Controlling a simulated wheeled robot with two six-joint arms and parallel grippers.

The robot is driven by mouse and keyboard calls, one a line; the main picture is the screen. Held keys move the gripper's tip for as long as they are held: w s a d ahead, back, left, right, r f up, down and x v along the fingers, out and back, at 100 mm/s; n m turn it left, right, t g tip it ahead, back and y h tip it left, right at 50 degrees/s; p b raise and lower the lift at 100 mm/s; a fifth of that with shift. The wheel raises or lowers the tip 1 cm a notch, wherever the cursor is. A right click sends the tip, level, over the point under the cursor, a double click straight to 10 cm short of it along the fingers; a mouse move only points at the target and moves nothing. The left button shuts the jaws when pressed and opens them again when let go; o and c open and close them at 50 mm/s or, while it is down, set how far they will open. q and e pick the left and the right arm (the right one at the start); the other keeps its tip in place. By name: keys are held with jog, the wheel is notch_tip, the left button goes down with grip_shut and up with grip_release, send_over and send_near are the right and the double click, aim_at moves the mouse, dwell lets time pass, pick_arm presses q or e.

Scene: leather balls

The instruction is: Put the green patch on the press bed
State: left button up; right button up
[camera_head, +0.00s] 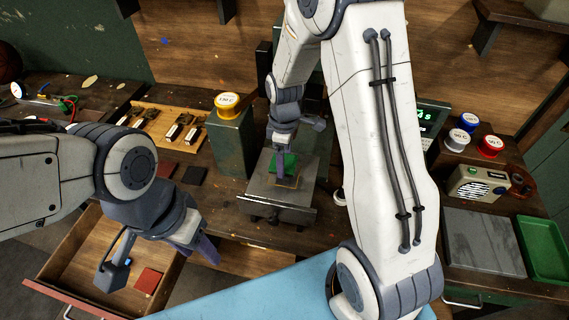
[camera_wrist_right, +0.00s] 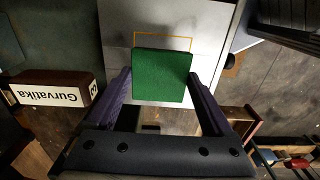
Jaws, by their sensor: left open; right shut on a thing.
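The green patch (camera_wrist_right: 161,78) is a flat square between the fingers of my right gripper (camera_wrist_right: 161,92), which is shut on it. In the head view the patch (camera_head: 288,163) shows over the grey press bed (camera_head: 300,191), partly behind the gripper. An orange outline (camera_wrist_right: 184,43) on the bed shows just beyond the patch in the wrist view, and the patch covers its near part. I cannot tell whether the patch touches the bed. My left gripper (camera_head: 160,262) is open and empty above the drawer.
An open drawer (camera_head: 75,265) at the lower left holds a red patch (camera_head: 148,280). Dark patches (camera_head: 194,175) lie on the bench left of the press. A green block with a yellow-capped top (camera_head: 228,103) stands beside it. At right are a grey slab (camera_head: 483,242) and a green tray (camera_head: 543,248).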

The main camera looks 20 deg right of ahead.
notch_tip(320, 180, down, 2)
jog(key=shift+s+f+p, duration=0.1)
jog(key=shift+f+p, duration=0.1)
jog(key=shift+p, duration=0.2)
jog(key=shift+f, duration=0.45)
jog(key=shift+f, duration=0.1)
